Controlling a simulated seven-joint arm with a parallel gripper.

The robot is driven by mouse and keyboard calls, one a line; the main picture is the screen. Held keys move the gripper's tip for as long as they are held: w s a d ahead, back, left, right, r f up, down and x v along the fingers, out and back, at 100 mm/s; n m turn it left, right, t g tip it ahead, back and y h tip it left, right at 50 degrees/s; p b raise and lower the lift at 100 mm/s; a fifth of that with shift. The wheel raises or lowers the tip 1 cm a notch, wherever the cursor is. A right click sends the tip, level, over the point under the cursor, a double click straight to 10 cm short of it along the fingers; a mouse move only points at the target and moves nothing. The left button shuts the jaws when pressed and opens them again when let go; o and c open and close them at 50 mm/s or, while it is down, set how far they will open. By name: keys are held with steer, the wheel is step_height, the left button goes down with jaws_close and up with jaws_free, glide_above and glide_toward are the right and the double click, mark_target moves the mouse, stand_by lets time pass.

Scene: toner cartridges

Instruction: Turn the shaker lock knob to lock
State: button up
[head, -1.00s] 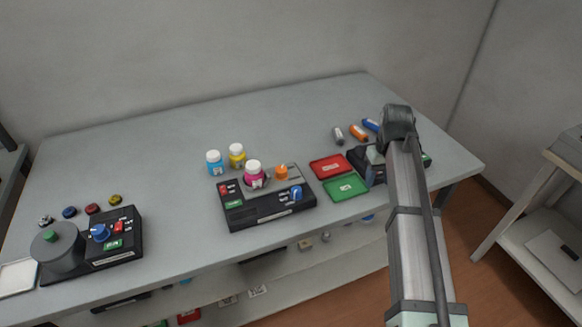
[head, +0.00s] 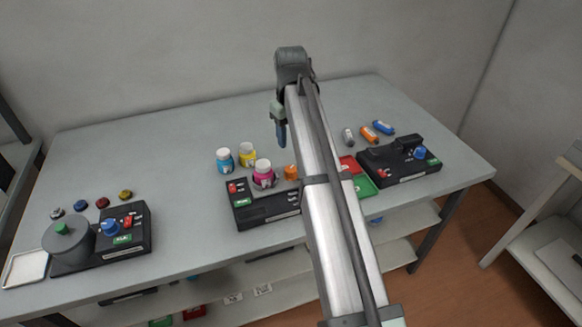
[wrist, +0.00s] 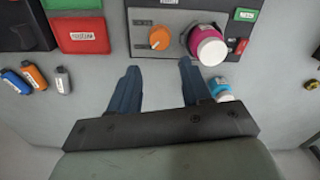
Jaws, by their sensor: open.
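The shaker is the black and grey box (head: 262,212) in the middle of the table, with a magenta bottle (head: 264,173) with a white cap seated in it. An orange knob (head: 291,171) stands on its top plate beside the bottle, partly hidden by my arm in the head view. In the wrist view the orange knob (wrist: 159,38) has a white mark and small labels near it, too small to read. My gripper (wrist: 158,68) is open and empty, above the table behind the shaker. The knob appears just beyond the fingertips, between their lines, and apart from them.
A cyan bottle (head: 225,160) and a yellow bottle (head: 247,154) stand behind the shaker. Red (head: 348,164) and green (head: 363,185) trays lie to its right, before another black device (head: 400,160). A device with a grey drum (head: 68,241) is at left.

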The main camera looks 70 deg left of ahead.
mark_target(291, 169)
step_height(291, 169, down, 12)
stand_by(0.5)
steer(key=c, duration=0.8)
steer(key=shift+o, duration=0.2)
